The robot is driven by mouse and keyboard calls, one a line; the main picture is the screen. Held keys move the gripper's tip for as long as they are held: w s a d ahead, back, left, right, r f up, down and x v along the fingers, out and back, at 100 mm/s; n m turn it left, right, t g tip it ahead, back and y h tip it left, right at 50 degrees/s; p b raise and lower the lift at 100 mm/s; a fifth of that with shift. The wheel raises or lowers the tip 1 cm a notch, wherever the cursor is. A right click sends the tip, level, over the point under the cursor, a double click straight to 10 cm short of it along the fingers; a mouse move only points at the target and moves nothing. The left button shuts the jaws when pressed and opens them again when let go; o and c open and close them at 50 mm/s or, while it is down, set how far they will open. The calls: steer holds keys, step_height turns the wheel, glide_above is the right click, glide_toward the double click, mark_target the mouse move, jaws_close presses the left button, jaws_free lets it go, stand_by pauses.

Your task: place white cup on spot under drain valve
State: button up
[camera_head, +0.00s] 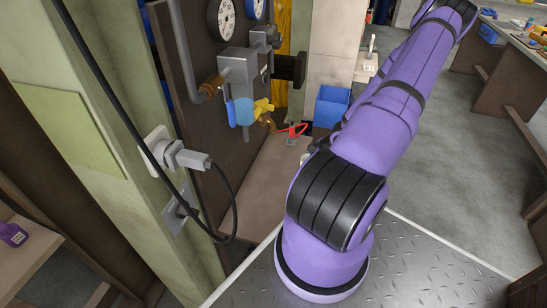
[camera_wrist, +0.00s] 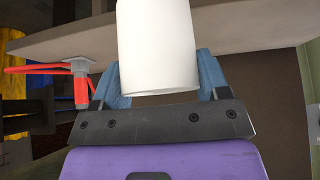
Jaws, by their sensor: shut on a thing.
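The white cup (camera_wrist: 157,50) is held between the blue finger pads of my gripper (camera_wrist: 160,80) in the wrist view. The gripper is shut on it, and the cup's upper part runs out of the picture. In the head view my gripper is hidden behind my arm. I cannot tell for sure which part is the drain valve. No marked spot can be made out on the tan bench top (camera_head: 262,180) below it.
A red-handled tool (camera_head: 291,131) is at the bench; it also shows in the wrist view (camera_wrist: 80,90). A blue bin (camera_head: 330,106) stands behind. A plug (camera_head: 186,157) with a hanging black cable is at the left. Gauges (camera_head: 221,18) are above.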

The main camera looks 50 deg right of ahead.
steer(key=w+a, duration=0.2)
steer(key=w, duration=0.2)
steer(key=w+a, duration=0.1)
steer(key=w, duration=0.3)
steer(key=w+a, duration=0.2)
steer(key=w, duration=0.3)
steer(key=shift+w+a, duration=0.1)
steer(key=shift+a, duration=0.2)
steer(key=shift+f, duration=0.3)
steer(key=shift+f, duration=0.15)
steer(key=o, duration=0.9)
steer(key=shift+v, duration=6.1)
